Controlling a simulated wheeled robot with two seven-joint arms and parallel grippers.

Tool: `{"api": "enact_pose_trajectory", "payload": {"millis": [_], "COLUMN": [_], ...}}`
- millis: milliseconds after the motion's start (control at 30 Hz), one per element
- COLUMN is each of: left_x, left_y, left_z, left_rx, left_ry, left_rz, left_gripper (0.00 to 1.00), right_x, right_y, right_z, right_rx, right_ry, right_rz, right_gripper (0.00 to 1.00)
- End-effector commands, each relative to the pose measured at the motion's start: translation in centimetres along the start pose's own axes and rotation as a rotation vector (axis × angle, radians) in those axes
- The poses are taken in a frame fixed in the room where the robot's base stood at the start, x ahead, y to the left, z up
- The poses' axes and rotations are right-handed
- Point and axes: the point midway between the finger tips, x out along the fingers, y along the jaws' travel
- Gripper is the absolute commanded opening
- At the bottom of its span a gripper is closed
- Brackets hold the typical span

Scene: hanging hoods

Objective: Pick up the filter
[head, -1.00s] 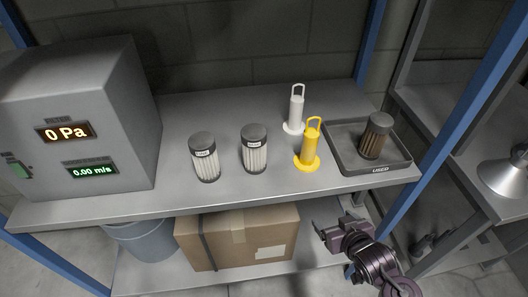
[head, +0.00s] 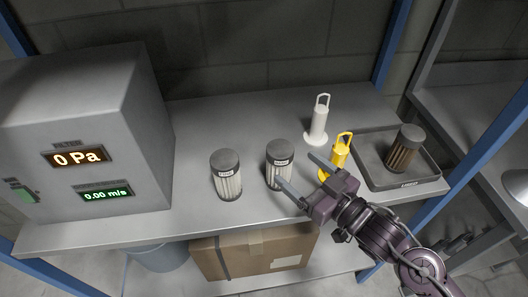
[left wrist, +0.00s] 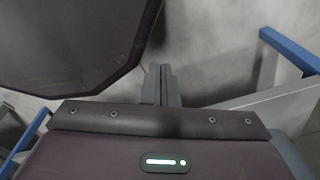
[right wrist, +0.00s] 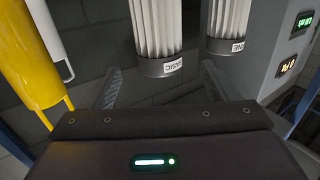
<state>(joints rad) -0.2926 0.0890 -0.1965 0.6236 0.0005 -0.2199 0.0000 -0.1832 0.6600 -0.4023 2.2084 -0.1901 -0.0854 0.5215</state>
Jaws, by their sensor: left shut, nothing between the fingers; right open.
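Two white pleated filters with dark grey caps stand upright on the shelf (head: 190,222). The right one (head: 281,160) shows in the right wrist view (right wrist: 158,28) with a label reading BASIC; the left one (head: 226,178) shows there too (right wrist: 228,22), its label partly cut off. A brown, dirty filter (head: 404,152) stands in a grey tray (head: 400,185). My right gripper (head: 296,170) is open and empty, its fingertips pointing at the BASIC filter, close to its front right side. My left gripper (left wrist: 160,80) is shut and empty, seen only in the left wrist view.
A yellow handled cylinder (head: 337,155) stands just behind my right gripper, partly hidden by it. A white one (head: 319,122) stands farther back. A grey box with displays (head: 85,130) fills the left. A cardboard box (head: 250,255) and a bucket (head: 157,257) are below the shelf.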

Motion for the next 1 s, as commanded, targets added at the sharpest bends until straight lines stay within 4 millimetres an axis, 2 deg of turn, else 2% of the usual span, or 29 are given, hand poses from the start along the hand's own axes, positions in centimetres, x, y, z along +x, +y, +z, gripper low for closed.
{"api": "enact_pose_trajectory", "payload": {"millis": [167, 300, 500, 700, 1000], "left_x": [-0.2, -0.6, -1.7, -2.4, -2.4], "left_y": [0.0, 0.3, 1.9, 1.7, 0.8], "left_z": [0.1, 0.3, 1.0, 0.9, 0.3], "left_rx": [0.000, 0.000, -0.001, 0.002, -0.001], "left_ry": [-0.001, -0.005, -0.016, -0.017, -0.008], "left_rz": [0.001, 0.004, 0.024, 0.022, 0.010], "left_gripper": [0.00, 0.00, 0.00, 0.00, 0.00], "right_x": [0.7, 2.2, 4.7, 7.4, 7.8], "right_y": [-0.4, -0.4, 0.0, 0.1, 0.0], "right_z": [-0.5, -0.6, -0.7, -0.4, -0.2], "right_rx": [0.004, 0.004, 0.003, 0.003, 0.002], "right_ry": [0.033, 0.034, 0.033, 0.031, 0.030], "right_rz": [-0.042, -0.041, -0.041, -0.041, -0.041], "right_gripper": [0.80, 0.80, 0.80, 0.80, 0.80]}}
